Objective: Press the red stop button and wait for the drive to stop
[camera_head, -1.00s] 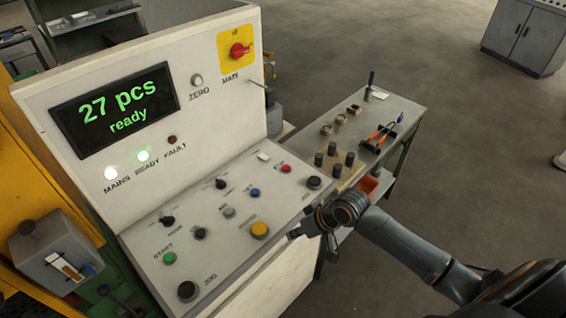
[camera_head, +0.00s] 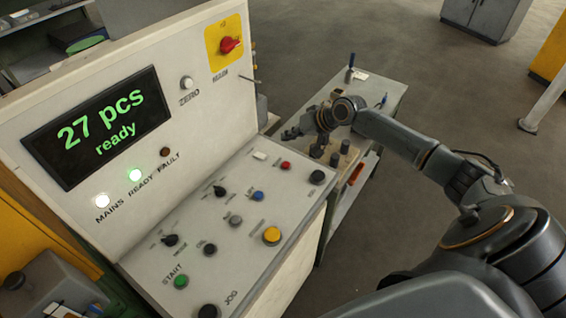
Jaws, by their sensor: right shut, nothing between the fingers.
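The small red button (camera_head: 285,165) sits near the far end of the sloped control desk (camera_head: 222,258), between a white switch and a black knob. Its label is too small to read. My right gripper (camera_head: 290,133) is shut and empty, with its fingertips pointing left. In the picture it is just above and beyond the red button, apart from it. The display (camera_head: 98,127) on the upright panel reads "27 pcs ready" in green. My left gripper is not in view.
The desk also carries a green START button (camera_head: 181,282), a yellow button (camera_head: 272,235), a blue button (camera_head: 258,196) and black knobs. A red main switch (camera_head: 230,44) is on the panel. A side bench (camera_head: 385,82) with black posts stands beyond the desk, partly behind my arm.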

